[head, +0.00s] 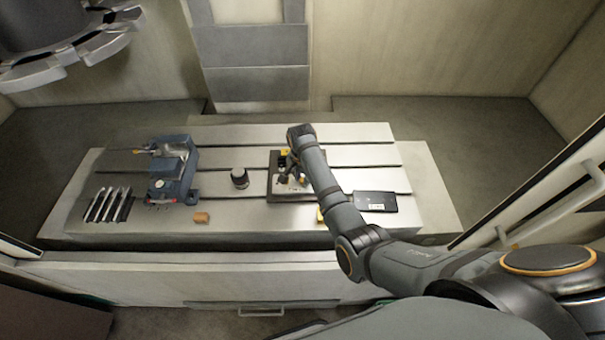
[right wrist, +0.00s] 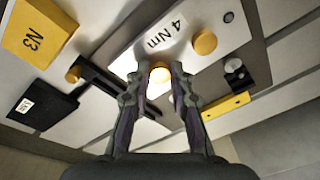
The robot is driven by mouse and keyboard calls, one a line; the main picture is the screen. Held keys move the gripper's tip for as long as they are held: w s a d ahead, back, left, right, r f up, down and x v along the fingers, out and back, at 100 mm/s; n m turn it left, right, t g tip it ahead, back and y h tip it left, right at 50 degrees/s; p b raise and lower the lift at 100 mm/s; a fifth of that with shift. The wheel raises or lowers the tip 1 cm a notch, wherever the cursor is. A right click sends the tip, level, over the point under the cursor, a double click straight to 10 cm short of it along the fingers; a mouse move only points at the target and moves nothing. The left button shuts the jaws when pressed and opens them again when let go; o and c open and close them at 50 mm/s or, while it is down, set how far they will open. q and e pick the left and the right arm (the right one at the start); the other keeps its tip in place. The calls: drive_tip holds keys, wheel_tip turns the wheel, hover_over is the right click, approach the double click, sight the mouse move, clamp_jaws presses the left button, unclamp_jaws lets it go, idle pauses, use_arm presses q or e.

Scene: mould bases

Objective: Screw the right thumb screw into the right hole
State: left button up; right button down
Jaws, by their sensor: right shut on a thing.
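The mould base (head: 273,187) lies on the slotted table, with the arm over part of it. In the right wrist view its light plate (right wrist: 208,75) bears a "4 Nm" label. My right gripper (head: 292,178) is low over the base. In the right wrist view the right gripper (right wrist: 157,76) is shut on a round yellow thumb screw (right wrist: 160,75) at the plate. Whether its thread is in a hole is hidden. A second yellow thumb screw (right wrist: 204,42) sits on the plate beside it. A dark round hole (right wrist: 228,17) shows near the plate's corner. My left gripper is out of view.
A yellow N3 block (right wrist: 38,35), a black box (right wrist: 43,105), another yellow knob (right wrist: 73,75) and a yellow bar (right wrist: 228,106) surround the base.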

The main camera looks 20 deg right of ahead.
drive_tip(key=shift+s+f, duration=0.1)
drive_tip(key=m, duration=0.2)
drive_tip(key=shift+a+m+p, duration=0.1)
drive_tip(key=shift+m+p, duration=0.3)
drive_tip(key=m, duration=0.4)
drive_tip(key=shift+g+h, duration=0.3)
drive_tip(key=shift+m, duration=1.2)
drive_tip(key=m, duration=0.3)
drive_tip(key=m+g+b, duration=0.1)
drive_tip(key=m, duration=0.2)
drive_tip(key=shift+w+f, duration=0.2)
drive_tip(key=m, duration=0.3)
drive_tip(key=shift+r+b, duration=0.1)
drive_tip(key=shift+b, duration=0.25)
